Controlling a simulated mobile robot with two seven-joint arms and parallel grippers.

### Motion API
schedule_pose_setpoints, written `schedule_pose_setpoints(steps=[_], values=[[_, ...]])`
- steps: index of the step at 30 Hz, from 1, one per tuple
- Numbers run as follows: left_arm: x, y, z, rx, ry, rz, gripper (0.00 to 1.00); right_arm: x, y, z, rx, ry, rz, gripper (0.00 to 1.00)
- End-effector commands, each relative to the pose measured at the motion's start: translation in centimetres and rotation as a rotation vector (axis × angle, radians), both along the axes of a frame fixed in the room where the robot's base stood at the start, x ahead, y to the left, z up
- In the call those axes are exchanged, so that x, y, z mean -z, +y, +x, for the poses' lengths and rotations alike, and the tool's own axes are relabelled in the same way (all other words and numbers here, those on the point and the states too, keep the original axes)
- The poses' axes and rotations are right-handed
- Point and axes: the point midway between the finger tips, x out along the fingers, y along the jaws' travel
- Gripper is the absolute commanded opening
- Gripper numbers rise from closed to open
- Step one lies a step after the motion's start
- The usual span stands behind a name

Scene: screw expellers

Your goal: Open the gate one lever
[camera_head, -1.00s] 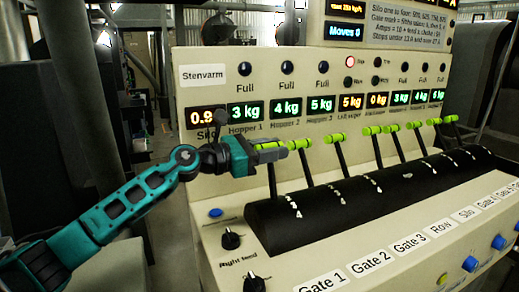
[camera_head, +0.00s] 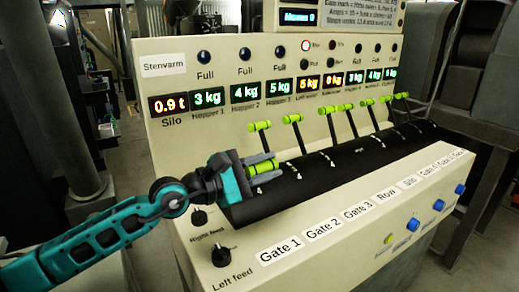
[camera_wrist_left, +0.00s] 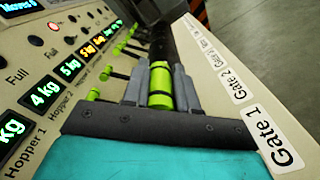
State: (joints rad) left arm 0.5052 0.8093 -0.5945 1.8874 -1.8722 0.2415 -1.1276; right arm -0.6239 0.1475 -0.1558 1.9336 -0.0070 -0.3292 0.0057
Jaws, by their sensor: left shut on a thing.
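The gate one lever's green handle (camera_head: 262,168) is at the near left end of the black lever housing (camera_head: 330,160), above the Gate 1 label (camera_head: 279,247). The lever is tilted down toward the front, lower than the others. My left gripper (camera_head: 275,164) is shut on this handle. In the left wrist view the green handle (camera_wrist_left: 160,85) lies between the two grey fingers. The lever's shaft is hidden behind the gripper. My right gripper is not in view.
The other levers, such as the second one (camera_head: 260,126), stand up in a row to the right. Displays, including the silo reading (camera_head: 168,107), sit behind. A black left feed knob (camera_head: 221,256) and blue buttons (camera_head: 438,205) are on the front.

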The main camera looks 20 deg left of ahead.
Motion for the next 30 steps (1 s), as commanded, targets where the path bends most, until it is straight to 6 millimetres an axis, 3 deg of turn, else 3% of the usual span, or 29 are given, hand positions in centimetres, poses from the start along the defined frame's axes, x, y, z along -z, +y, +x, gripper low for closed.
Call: schedule_pose_setpoints(steps=[8,21,22,30], values=[[1.0,-0.5,-0.5,-0.003,0.006,0.001,0.00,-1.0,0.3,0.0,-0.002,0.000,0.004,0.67],[1.6,-0.7,-0.6,-0.002,0.015,0.002,0.00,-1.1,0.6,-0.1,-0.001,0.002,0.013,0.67],[1.6,-0.7,-0.6,-0.002,0.015,0.002,0.27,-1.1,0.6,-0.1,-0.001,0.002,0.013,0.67],[1.3,-0.7,-0.7,-0.001,0.011,0.002,0.52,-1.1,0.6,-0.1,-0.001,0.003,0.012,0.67]])
